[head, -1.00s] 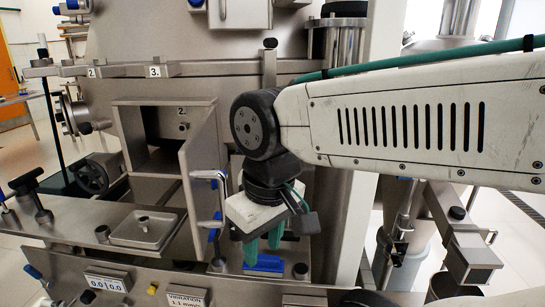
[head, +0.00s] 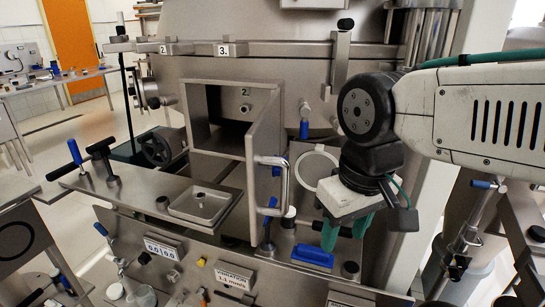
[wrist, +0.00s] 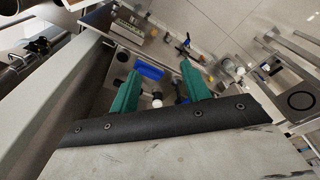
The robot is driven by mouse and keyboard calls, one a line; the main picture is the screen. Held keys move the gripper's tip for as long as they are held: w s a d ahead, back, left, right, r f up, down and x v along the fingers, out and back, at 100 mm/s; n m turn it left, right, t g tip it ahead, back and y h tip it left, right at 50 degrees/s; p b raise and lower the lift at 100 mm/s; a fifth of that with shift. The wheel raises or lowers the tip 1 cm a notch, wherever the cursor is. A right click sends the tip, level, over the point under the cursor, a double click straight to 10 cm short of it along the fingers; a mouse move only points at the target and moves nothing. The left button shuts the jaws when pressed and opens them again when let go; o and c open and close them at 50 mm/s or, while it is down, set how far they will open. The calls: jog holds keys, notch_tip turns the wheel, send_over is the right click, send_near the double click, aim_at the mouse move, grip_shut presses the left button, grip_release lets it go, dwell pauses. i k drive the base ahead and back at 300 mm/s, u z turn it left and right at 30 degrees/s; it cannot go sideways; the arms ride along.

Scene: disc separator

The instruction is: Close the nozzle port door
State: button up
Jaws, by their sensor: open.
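The nozzle port door (head: 264,161) stands swung open toward me in the head view. It is hinged at the right of the square port box (head: 198,118), whose inside is visible and dark.
A blue block (head: 313,255) lies on the ledge below my gripper. A square metal tray (head: 201,205) is on the ledge left of the door. A white ring (head: 313,170) is behind, between door and gripper.

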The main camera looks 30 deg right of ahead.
aim_at(262, 140)
jog(key=z, duration=0.85)
jog(key=k, duration=1.1)
jog(key=u, duration=1.15)
jog(key=i, duration=0.5)
jog(key=z, duration=0.05)
